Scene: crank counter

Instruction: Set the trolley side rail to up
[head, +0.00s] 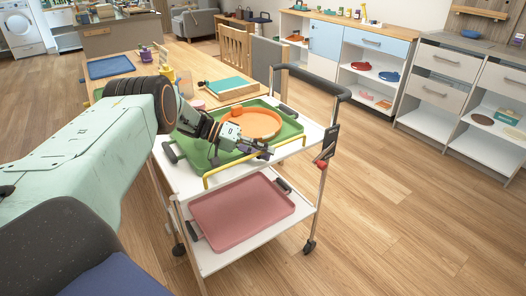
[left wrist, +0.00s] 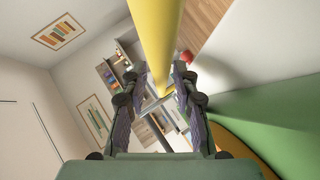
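The trolley (head: 183,184) stands in front of me with two white shelves. Its yellow side rail (head: 232,170) runs along the near edge of the upper shelf, low, close to the green tray's level. My left gripper (head: 268,152) reaches over the upper shelf to the rail's right half. In the left wrist view the yellow rail (left wrist: 156,35) comes down from the top to between my fingertips (left wrist: 160,75). The fingers are apart, one on each side of it; I cannot tell whether they touch it. My right gripper is not in view.
A green tray (head: 284,133) with an orange dish (head: 256,121) fills the upper shelf. A pink tray (head: 242,210) lies on the lower shelf. A red knob (head: 322,163) sits on the trolley's right post. Open floor (head: 400,220) lies to the right.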

